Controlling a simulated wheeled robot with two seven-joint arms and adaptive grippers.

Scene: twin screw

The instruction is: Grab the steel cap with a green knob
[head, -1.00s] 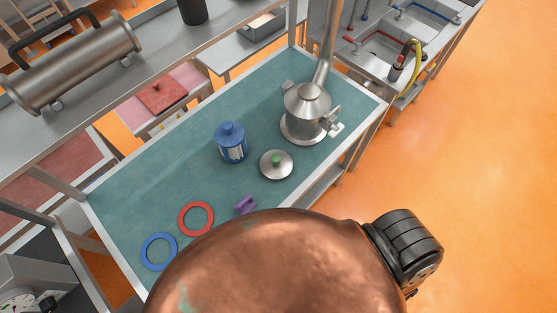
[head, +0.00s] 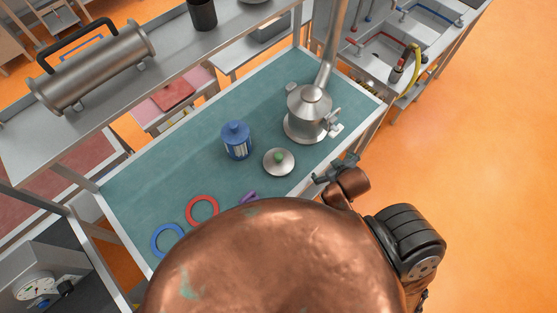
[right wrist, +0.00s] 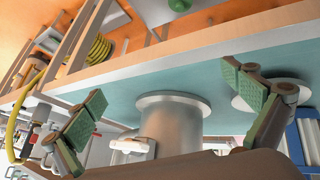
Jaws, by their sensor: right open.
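The steel cap (head: 278,165) is a shallow round lid with a green knob (head: 279,156). It lies flat on the teal table top. My right gripper (head: 334,169) is at the table's right front edge, to the right of the cap and apart from it. In the right wrist view, the right gripper (right wrist: 165,88) has its green-padded fingers spread wide with nothing between them. A pale disc there, seemingly the cap (right wrist: 240,104), is partly behind one finger. My left gripper is not in view.
A steel pot (head: 308,110) with a pipe stands behind the cap to the right. A blue canister (head: 237,143) stands left of it. A red ring (head: 190,213), a blue ring (head: 154,244) and a purple piece (head: 248,197) lie nearer the front left.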

